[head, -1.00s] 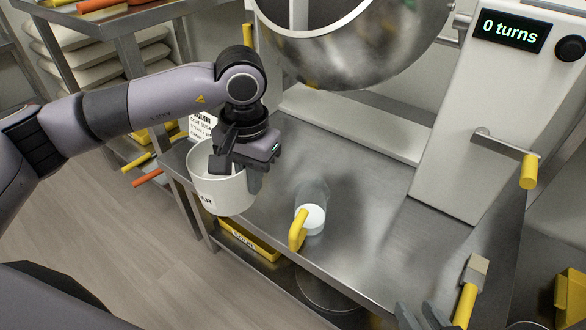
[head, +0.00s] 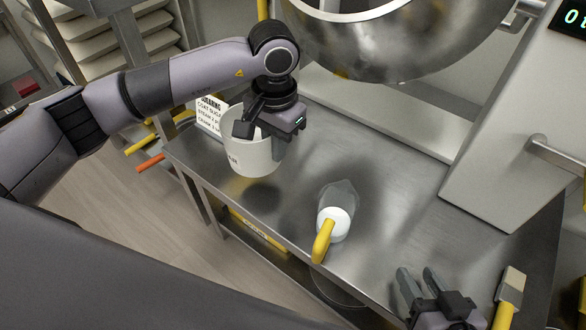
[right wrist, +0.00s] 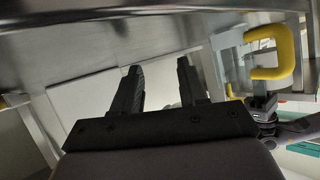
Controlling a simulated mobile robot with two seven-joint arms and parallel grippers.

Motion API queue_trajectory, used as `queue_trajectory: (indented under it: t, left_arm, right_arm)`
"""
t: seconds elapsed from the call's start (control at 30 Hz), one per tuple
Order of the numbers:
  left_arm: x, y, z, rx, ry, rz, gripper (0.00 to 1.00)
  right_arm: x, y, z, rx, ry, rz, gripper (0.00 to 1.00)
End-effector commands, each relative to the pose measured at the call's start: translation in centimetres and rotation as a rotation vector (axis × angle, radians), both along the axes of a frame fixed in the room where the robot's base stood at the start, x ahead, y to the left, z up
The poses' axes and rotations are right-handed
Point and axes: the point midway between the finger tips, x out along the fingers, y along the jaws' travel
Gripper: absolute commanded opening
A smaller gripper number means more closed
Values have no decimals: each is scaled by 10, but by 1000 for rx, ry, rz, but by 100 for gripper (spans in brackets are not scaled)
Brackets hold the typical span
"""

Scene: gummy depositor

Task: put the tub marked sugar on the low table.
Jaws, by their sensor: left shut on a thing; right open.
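The white tub (head: 252,160) hangs above the left end of the steel table (head: 385,165). Part of its dark lettering shows, ending in "AR"; the rest is hidden or too small to read. My left gripper (head: 262,135) is shut on the tub's rim at its right side, and the tub looks nearly upright. A shadow lies on the steel below it. My right gripper (head: 418,278) is open and empty near the table's front edge; its two fingers also show apart in the right wrist view (right wrist: 160,75). I cannot pick out a separate low table.
A yellow-handled tool (head: 507,300) lies at the right. A large steel drum (head: 400,45) overhangs the back. A printed card (head: 210,114) stands behind the tub. The mid-table is clear.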

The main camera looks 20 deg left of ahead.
Motion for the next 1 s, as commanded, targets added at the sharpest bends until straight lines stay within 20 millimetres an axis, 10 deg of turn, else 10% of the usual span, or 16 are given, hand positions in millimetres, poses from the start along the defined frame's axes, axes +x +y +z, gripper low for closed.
queue_trajectory:
  t: [0.53,0.93,1.0]
  left_arm:
    - [0,0,-69,0,0,0,0]
    - [1,0,-75,0,-3,0,0]
    - [0,0,-74,0,-1,0,32]
  right_arm:
    - [7,16,-3,88,-4,28,43]
    - [8,20,-3,119,-3,26,43]
    - [8,21,0,122,-1,28,43]
